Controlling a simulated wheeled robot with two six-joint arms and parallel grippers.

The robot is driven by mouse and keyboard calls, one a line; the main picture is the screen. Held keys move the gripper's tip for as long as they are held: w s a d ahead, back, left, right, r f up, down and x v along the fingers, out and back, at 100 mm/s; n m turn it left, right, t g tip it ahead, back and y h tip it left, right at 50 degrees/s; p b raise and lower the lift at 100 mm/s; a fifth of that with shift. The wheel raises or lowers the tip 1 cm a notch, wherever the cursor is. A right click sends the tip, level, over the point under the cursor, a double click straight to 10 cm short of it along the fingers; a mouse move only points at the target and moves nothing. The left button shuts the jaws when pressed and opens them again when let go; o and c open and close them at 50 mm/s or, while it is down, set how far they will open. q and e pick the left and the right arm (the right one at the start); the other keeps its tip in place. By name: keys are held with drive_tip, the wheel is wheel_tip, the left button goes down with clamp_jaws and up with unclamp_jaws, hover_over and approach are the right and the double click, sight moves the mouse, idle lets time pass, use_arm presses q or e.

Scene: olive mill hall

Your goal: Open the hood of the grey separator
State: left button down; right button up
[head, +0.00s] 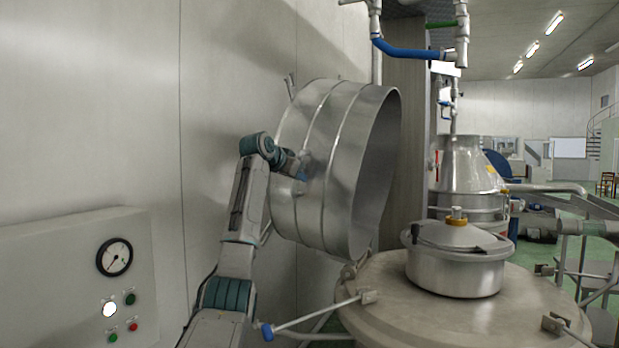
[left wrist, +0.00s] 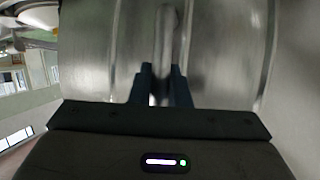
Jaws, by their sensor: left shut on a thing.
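The hood (head: 322,150) of the grey separator is a wide metal cylinder, swung up on its side with its open mouth facing right. Its lower edge is by the rim of the separator's round top (head: 395,290). My left gripper (head: 303,170) is at the hood's left outer side. In the left wrist view my left gripper (left wrist: 162,88) is shut on a bar handle (left wrist: 165,45), which stands against the hood's ribbed metal wall (left wrist: 225,50). The exact finger contact is partly hidden. My right gripper is not in view.
A lidded metal pot (head: 455,270) sits on the separator's top. A control panel (head: 85,280) with a gauge and buttons is at the lower left. A metal wall is close behind the hood. Blue and grey pipes (head: 405,50) hang above. Another conical machine (head: 465,165) stands behind.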

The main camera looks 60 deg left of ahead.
use_arm(q)
drive_tip(key=shift+s+a, duration=0.1)
drive_tip(key=shift+a, duration=0.1)
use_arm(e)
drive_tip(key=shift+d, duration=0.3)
use_arm(q)
drive_tip(key=shift+f, duration=0.1)
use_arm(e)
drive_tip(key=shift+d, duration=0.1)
use_arm(q)
drive_tip(key=c, duration=1.5)
unclamp_jaws()
drive_tip(key=shift+c, duration=0.2)
drive_tip(key=shift+o, duration=0.9)
drive_tip(key=shift+d, duration=0.1)
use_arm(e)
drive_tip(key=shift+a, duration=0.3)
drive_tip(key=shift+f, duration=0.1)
